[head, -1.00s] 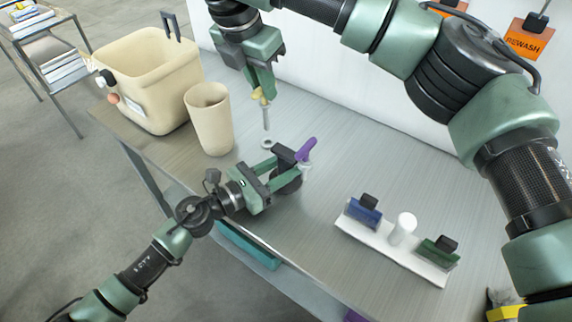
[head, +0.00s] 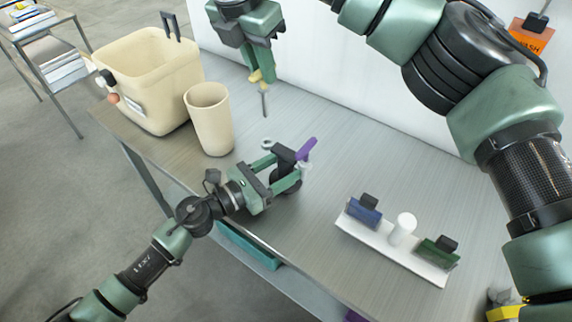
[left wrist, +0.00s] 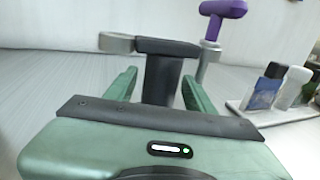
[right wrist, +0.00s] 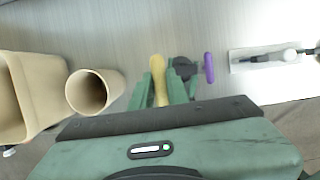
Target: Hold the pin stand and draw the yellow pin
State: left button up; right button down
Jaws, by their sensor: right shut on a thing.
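The yellow pin (head: 264,90) hangs upright from my right gripper (head: 259,72), which is shut on its yellow handle. Its metal shaft points down, clear above the ring of the pin stand (head: 284,154). The handle also shows between the fingers in the right wrist view (right wrist: 159,80). The stand has a dark post, an empty ring on one side and a purple pin (head: 306,149) in the other. My left gripper (head: 277,172) is at the stand, its fingers on either side of the dark post (left wrist: 162,78); a small gap shows at the left finger.
A beige bin (head: 150,85) and a beige cup (head: 209,120) stand left of the stand. A white rack (head: 380,240) with a blue block, a white cylinder and a green block lies at right. The table (head: 350,150) between is clear.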

dwell(0.3)
pick_arm(q)
jog(key=v, duration=1.2)
jog(key=shift+a, duration=0.1)
